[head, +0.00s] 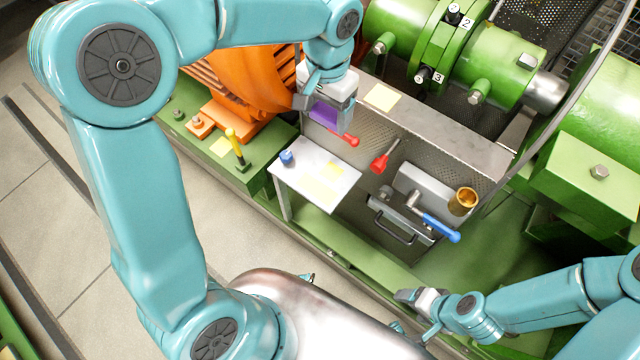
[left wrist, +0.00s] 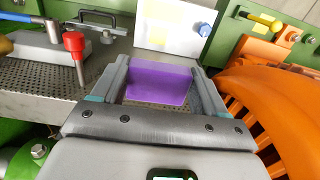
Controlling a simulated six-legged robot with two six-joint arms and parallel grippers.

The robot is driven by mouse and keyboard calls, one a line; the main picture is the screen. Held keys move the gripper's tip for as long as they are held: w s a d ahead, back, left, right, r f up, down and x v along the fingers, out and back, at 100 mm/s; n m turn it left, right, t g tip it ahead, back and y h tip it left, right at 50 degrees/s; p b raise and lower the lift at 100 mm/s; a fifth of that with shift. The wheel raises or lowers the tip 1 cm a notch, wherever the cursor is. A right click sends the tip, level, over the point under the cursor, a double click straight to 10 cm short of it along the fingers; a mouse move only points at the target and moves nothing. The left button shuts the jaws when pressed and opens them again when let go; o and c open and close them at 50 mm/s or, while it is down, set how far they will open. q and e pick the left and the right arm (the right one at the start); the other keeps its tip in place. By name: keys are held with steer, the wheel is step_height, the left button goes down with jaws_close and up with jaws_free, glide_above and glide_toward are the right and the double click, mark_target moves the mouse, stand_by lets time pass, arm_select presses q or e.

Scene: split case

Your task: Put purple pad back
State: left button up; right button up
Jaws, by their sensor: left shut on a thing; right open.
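The purple pad (head: 322,115) is held in my left gripper (head: 327,105), above the perforated grey ledge beside the orange housing. In the left wrist view the pad (left wrist: 160,83) lies flat between the two fingers of my left gripper (left wrist: 162,75), which are shut on its sides. Perforated metal shows past the pad's near edge. I cannot tell whether the pad touches anything below. My right gripper (head: 420,300) is open and empty, low at the right by the green base edge.
A small white table (head: 325,190) carries yellow squares and a blue knob (head: 287,157). Red-handled levers (head: 380,162), a blue-handled lever (head: 440,227) and a brass cup (head: 463,201) stand nearby. The orange housing (head: 245,75) is close to my left gripper. A pale yellow square (head: 382,97) lies on the ledge top.

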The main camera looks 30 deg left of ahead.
arm_select(q)
steer(key=b, duration=0.7)
glide_above(321, 183)
step_height(321, 183, down, 5)
steer(key=shift+d+f, duration=0.1)
steer(key=shift+d, duration=0.05)
steer(key=shift+f+b, duration=0.35)
steer(key=shift+f, duration=0.05)
step_height(321, 183, down, 19)
steer(key=b, duration=0.4)
steer(key=shift+w, duration=0.1)
arm_select(e)
step_height(321, 183, down, 14)
steer(key=shift+f, duration=0.15)
steer(key=shift+s, duration=0.1)
arm_select(q)
steer(key=shift+f+b, duration=0.15)
steer(key=shift+b, duration=0.2)
steer(key=o, duration=1)
arm_select(e)
steer(key=shift+f, duration=0.1)
